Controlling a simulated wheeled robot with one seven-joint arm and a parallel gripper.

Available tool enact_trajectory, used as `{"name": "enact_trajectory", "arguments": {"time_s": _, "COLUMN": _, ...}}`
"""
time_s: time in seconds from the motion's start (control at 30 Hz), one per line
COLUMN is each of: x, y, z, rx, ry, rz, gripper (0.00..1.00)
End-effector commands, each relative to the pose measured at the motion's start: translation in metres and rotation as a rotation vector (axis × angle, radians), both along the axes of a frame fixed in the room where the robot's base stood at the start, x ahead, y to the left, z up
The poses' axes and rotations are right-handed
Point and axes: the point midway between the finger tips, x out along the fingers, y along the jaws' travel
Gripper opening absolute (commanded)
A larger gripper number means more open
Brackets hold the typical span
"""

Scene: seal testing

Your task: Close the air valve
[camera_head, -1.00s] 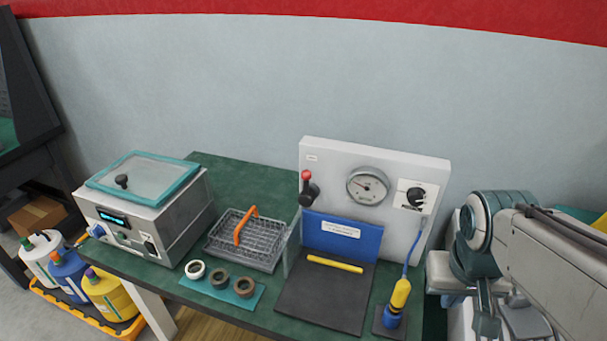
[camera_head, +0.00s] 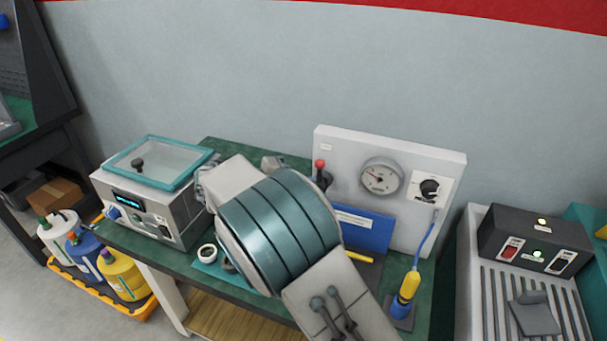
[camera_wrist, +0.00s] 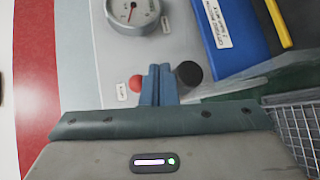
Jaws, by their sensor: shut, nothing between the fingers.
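The air valve is a lever with a red knob (camera_head: 319,164) on a dark body (camera_head: 322,181), at the left of the white panel (camera_head: 440,168). The lever points up. In the wrist view the red knob (camera_wrist: 136,84) and the round black valve body (camera_wrist: 189,74) show on either side of my gripper (camera_wrist: 158,68). Its fingers are shut with nothing between them and hide the lever's middle. I cannot tell whether they touch it. In the head view my arm covers most of my gripper, left of the valve.
A pressure gauge (camera_head: 381,177) and a black dial (camera_head: 429,188) are on the panel. A blue plate (camera_head: 366,230) stands below. The wire basket (camera_wrist: 298,132) lies at the lower right of the wrist view. A lidded box (camera_head: 150,210) stands left on the green table.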

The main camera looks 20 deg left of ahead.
Motion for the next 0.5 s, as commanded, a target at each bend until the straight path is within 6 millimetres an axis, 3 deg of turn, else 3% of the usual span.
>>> {"name": "enact_trajectory", "arguments": {"time_s": 0.03, "x": -0.008, "y": 0.028, "z": -0.004, "rx": -0.039, "ry": -0.05, "rz": 0.047, "gripper": 0.0}}
{"name": "enact_trajectory", "arguments": {"time_s": 0.1, "x": -0.017, "y": 0.058, "z": -0.007, "rx": -0.08, "ry": -0.118, "rz": 0.098, "gripper": 0.0}}
{"name": "enact_trajectory", "arguments": {"time_s": 0.2, "x": -0.03, "y": 0.09, "z": -0.009, "rx": -0.117, "ry": -0.193, "rz": 0.154, "gripper": 0.0}}
{"name": "enact_trajectory", "arguments": {"time_s": 0.33, "x": -0.041, "y": 0.111, "z": -0.01, "rx": -0.139, "ry": -0.248, "rz": 0.194, "gripper": 0.0}}
{"name": "enact_trajectory", "arguments": {"time_s": 0.5, "x": -0.044, "y": 0.116, "z": -0.01, "rx": -0.144, "ry": -0.261, "rz": 0.203, "gripper": 0.0}}
